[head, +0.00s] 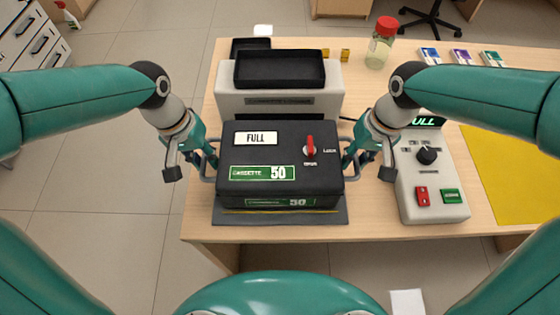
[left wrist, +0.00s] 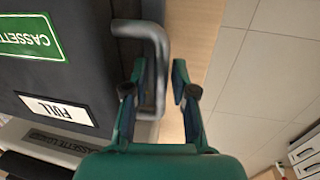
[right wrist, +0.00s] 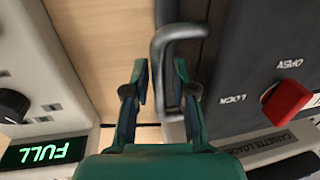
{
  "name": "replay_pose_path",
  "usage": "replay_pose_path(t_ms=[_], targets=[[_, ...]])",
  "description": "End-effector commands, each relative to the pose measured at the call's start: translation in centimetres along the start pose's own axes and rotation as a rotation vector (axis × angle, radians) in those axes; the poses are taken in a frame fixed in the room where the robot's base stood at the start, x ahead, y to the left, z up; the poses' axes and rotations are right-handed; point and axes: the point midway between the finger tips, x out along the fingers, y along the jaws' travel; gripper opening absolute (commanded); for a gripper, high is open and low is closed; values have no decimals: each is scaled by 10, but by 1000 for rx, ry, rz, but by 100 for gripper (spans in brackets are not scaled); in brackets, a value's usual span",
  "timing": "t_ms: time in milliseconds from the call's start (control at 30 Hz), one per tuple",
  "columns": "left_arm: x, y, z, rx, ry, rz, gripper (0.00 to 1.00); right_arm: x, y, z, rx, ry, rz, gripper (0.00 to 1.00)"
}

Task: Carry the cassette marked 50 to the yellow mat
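The black cassette marked 50 (head: 280,157) sits on a dark grey base (head: 335,216) in the middle of the counter. It has a white FULL label, a red knob (head: 309,147) and a grey handle on each side. The yellow mat (head: 515,170) lies bare at the right. My left gripper (left wrist: 158,80) is open, with the cassette's left handle (left wrist: 160,60) between its fingers. My right gripper (right wrist: 160,80) is open, with the right handle (right wrist: 160,55) between its fingers. Both show a gap to the bar on at least one side. In the head view the fingertips are partly hidden.
A control box (head: 433,190) with a dial and a green FULL display stands between cassette and mat. A grey machine (head: 281,103) with a black tray stands behind the cassette. A red-capped jar (head: 381,43) and several small packs (head: 461,56) are at the back.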

Motion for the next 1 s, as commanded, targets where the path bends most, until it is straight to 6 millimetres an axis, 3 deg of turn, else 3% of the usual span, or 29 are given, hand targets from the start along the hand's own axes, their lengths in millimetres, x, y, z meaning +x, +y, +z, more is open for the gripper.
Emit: replay_pose_path(t_ms=[33,200,667,1000], targets=[[0,0,0,0,0,0,24,0,0,0,0,0,0,24],[0,0,0,0,0,0,0,0,0,0,0,0,0,0],[0,0,0,1,0,-1,0,-1,1,0,1,1,0,0],[-11,2,-1,1,2,0,0,-12,-1,0,2,3,0,0]])
